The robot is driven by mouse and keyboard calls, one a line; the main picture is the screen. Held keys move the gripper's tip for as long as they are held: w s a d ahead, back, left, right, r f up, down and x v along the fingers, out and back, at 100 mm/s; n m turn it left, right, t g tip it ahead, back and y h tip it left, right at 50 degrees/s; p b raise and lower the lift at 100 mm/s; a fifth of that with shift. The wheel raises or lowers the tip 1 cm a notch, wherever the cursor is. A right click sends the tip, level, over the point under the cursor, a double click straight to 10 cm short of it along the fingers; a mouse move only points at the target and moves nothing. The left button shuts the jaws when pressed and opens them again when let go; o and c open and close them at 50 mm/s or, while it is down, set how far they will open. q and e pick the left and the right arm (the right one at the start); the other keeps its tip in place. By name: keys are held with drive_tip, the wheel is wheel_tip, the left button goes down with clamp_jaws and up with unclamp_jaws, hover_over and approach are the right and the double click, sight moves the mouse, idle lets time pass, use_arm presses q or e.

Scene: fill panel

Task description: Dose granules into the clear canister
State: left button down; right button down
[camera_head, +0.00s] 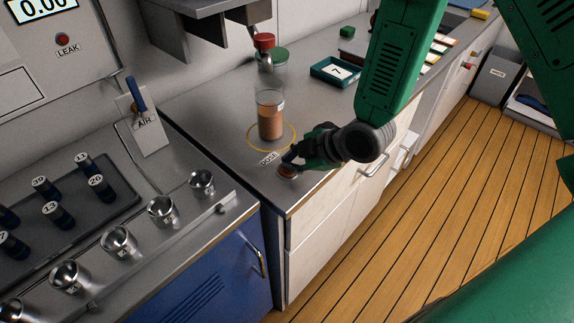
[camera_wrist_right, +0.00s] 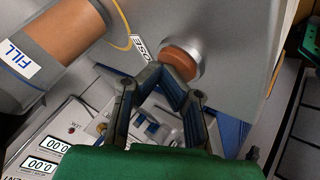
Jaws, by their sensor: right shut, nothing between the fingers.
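The clear canister (camera_head: 270,102) stands upright inside a yellow ring (camera_head: 293,145) on the grey counter, with brown granules (camera_head: 270,124) filling much of it. In the right wrist view, the canister (camera_wrist_right: 58,42) shows large at upper left, with its FILL label (camera_wrist_right: 20,66). An orange-brown button (camera_head: 287,172) sits beside the DOSE label (camera_head: 268,158); it also shows in the right wrist view (camera_wrist_right: 180,62). My right gripper (camera_head: 291,158) is shut and empty, its fingertips (camera_wrist_right: 164,74) at the button. I cannot tell whether they touch it. My left gripper is not in view.
Several metal cups (camera_head: 162,211) line the left bench, near an AIR lever (camera_head: 138,103). The counter's front edge is close to my right gripper.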

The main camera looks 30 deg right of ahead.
drive_tip(key=shift+a+r+p, duration=0.3)
drive_tip(key=shift+r+p, duration=0.45)
drive_tip(key=shift+r, duration=0.2)
wheel_tip(320, 180, up, 5)
drive_tip(key=p, duration=0.4)
idle(2.9)
